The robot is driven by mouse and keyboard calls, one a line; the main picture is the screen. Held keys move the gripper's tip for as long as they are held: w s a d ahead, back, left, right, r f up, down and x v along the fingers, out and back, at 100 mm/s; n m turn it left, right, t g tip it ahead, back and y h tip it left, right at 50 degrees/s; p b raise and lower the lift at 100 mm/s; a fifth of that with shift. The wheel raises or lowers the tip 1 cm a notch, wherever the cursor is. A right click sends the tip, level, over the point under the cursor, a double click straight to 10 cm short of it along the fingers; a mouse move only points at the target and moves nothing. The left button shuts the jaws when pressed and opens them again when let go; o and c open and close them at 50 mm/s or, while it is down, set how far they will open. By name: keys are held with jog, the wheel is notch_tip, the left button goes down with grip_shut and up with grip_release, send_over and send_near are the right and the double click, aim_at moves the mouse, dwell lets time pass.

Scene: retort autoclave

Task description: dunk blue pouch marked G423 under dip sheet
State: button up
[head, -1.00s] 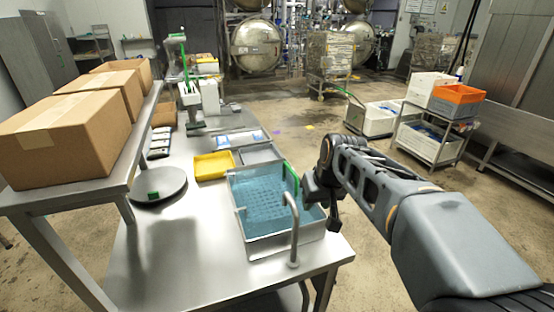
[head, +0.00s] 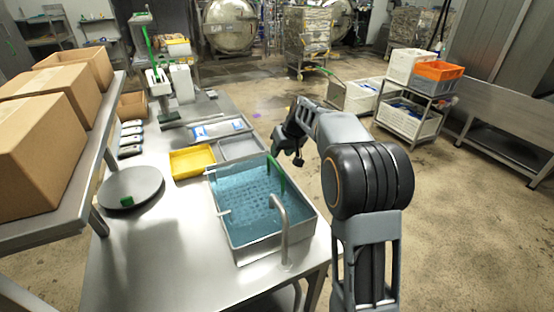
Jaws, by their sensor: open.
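Flat white-and-blue pouches (head: 218,130) lie on a tray on the steel table, beyond the yellow tray. They are too small for me to read any mark such as G423. A steel basin (head: 238,248) of blue water holds what looks like a perforated dip sheet (head: 250,205) under the surface. A green handle-like piece (head: 275,176) stands at its right side. My gripper (head: 280,150) hangs beyond the basin's far right corner, right of the grey tray. It is open, and nothing shows in it; its fingertips are small and dark.
A yellow tray (head: 193,162) and a grey tray (head: 240,148) sit beyond the basin. A curved steel tap (head: 282,215) rises at its near right side. A round scale plate (head: 130,187) stands left. Cardboard boxes (head: 40,125) fill the left shelf.

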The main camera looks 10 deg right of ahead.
jog(key=shift+x, duration=2.8)
grip_shut()
